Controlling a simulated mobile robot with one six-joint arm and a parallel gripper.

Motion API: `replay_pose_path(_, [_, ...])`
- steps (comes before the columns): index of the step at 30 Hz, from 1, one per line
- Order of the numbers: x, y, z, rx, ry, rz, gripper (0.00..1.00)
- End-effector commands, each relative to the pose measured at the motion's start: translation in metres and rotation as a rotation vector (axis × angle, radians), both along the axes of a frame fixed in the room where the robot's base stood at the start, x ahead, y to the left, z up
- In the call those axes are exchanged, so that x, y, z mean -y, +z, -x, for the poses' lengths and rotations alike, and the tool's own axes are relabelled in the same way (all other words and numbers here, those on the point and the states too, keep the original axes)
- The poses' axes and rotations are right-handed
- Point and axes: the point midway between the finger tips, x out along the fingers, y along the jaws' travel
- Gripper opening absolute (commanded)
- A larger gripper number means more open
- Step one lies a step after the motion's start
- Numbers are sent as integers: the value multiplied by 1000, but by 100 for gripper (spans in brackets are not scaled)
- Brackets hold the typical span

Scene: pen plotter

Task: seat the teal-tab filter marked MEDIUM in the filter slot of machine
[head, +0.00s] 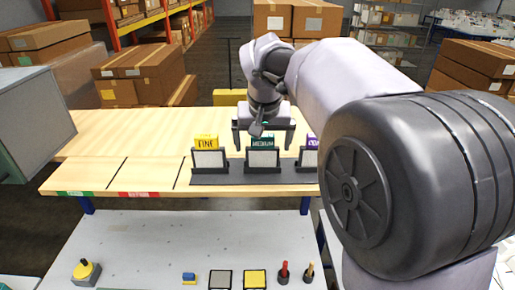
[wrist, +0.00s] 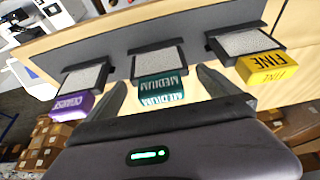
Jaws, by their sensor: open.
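The teal-tab filter marked MEDIUM (head: 262,144) stands in the middle holder of a dark rack on the wooden bench. It also shows in the wrist view (wrist: 161,89), its teal tab toward my gripper. My gripper (head: 263,140) is open above and around this filter. In the wrist view one finger lies on each side of the teal tab, apart from it. The filter slot of the machine cannot be made out in either view.
The yellow FINE filter (head: 206,142) stands left of the teal one, and the purple COARSE filter (head: 311,145) stands right. A grey workbench (head: 150,235) in front carries a yellow knob, small blocks and pegs. A grey cabinet (head: 30,110) stands at left.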

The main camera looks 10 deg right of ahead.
Motion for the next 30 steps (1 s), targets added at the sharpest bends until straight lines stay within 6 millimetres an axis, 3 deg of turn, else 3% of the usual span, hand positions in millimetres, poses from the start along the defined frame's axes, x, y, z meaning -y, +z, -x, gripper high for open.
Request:
replay_pose_path(3, [1, -11, -4, -1, -1, -1, 100])
replay_pose_path(9, [1, -11, -4, 0, -1, 0, 98])
replay_pose_path(18, [1, -11, -4, 0, -1, 0, 39])
replay_pose_path(26, [1, -9, -4, 0, -1, 0, 39])
replay_pose_path(30, [1, 5, -4, 2, -1, 0, 39])
